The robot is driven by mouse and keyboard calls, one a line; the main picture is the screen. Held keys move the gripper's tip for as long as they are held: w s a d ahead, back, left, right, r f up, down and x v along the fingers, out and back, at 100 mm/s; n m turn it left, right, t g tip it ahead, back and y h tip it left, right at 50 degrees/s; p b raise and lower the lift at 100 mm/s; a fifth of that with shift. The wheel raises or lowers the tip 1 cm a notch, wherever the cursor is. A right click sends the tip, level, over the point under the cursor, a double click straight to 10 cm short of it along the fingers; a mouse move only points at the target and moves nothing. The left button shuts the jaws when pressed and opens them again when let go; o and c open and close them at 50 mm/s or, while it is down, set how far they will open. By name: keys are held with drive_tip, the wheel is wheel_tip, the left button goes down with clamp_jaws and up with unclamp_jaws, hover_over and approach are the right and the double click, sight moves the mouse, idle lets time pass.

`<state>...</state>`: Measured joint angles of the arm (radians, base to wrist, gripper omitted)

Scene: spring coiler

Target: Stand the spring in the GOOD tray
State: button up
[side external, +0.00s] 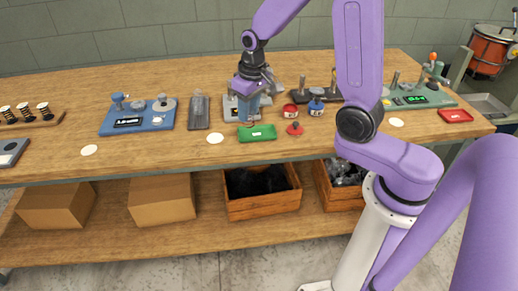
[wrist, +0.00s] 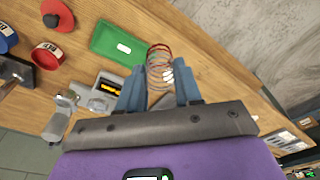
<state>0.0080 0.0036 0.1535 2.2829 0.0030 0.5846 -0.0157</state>
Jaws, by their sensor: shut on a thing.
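The spring (wrist: 160,66), a copper-coloured open coil, sits between the blue fingertips of my gripper (wrist: 159,85) in the wrist view, and the fingers are shut on it. In the side view my gripper (side external: 249,112) points down just behind and above the green tray, and the spring is too small there to make out clearly.
A red tray (side external: 455,115) lies at the far right. A red knob (side external: 295,128) stands right of the green tray, with red and blue tape rolls (side external: 316,105) behind. A grey device (side external: 230,108) is behind my gripper. A white disc (side external: 215,138) lies left.

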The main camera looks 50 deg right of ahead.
drive_tip(key=shift+w+d+f, duration=0.5)
drive_tip(key=shift+d+f, duration=0.8)
drive_tip(key=shift+f, duration=0.1)
drive_tip(key=shift+w+d+f, duration=0.55)
drive_tip(key=shift+d+f, duration=0.8)
drive_tip(key=shift+w+d+f, duration=0.5)
drive_tip(key=shift+d+f, duration=0.8)
drive_tip(key=shift+f, duration=0.1)
drive_tip(key=shift+f, duration=0.9)
drive_tip(key=o, duration=1.2)
drive_tip(key=shift+r, duration=0.1)
wheel_tip(320, 180, up, 9)
